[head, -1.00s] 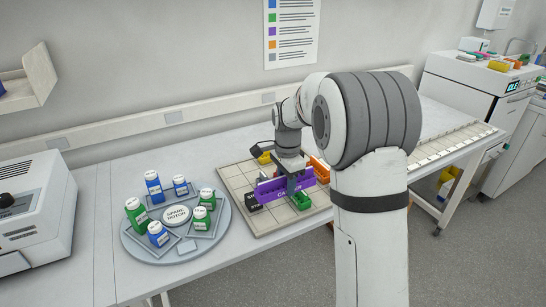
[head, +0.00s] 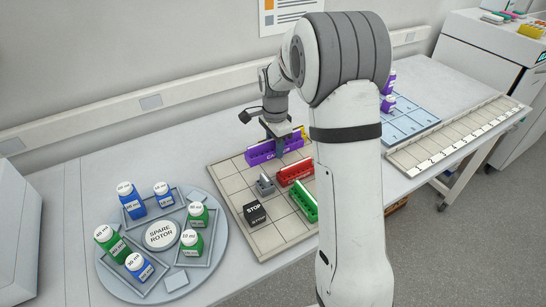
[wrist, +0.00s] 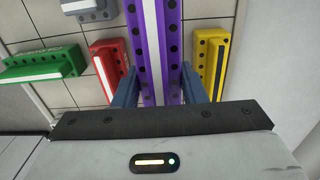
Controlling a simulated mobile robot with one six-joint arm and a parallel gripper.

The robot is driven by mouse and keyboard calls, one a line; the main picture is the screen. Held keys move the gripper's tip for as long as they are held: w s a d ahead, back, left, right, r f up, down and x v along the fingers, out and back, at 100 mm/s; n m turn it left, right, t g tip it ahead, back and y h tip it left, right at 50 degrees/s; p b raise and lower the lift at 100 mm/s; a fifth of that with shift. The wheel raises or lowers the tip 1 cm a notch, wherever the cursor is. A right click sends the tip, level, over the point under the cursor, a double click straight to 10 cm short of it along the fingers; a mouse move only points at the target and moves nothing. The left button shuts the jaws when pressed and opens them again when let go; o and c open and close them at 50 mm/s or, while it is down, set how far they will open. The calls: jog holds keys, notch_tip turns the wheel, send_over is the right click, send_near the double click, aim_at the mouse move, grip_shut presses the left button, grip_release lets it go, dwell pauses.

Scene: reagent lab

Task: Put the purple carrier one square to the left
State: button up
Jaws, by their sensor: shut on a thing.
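The purple carrier (head: 262,153) is long and upright, at the far side of the gridded board (head: 236,187) in the head view. My gripper (head: 278,144) is shut on it from above. In the wrist view the purple carrier (wrist: 167,60) runs between my two blue-grey fingers (wrist: 164,90). The head view does not clearly show whether its underside touches the board. My arm hides part of the board's right side.
On the board are a red carrier (head: 294,173), a green carrier (head: 304,202), a small grey carrier (head: 265,184) and a black STOP block (head: 254,213). A yellow carrier (wrist: 208,62) is close beside the purple one. A rotor (head: 210,262) with bottles stands left.

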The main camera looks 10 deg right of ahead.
aim_at(274, 167)
jog(key=shift+a+f+p, duration=0.15)
jog(key=shift+f+p, duration=0.2)
jog(key=shift+f, duration=2.45)
jog(key=shift+f, duration=0.15)
jog(key=o, duration=1.1)
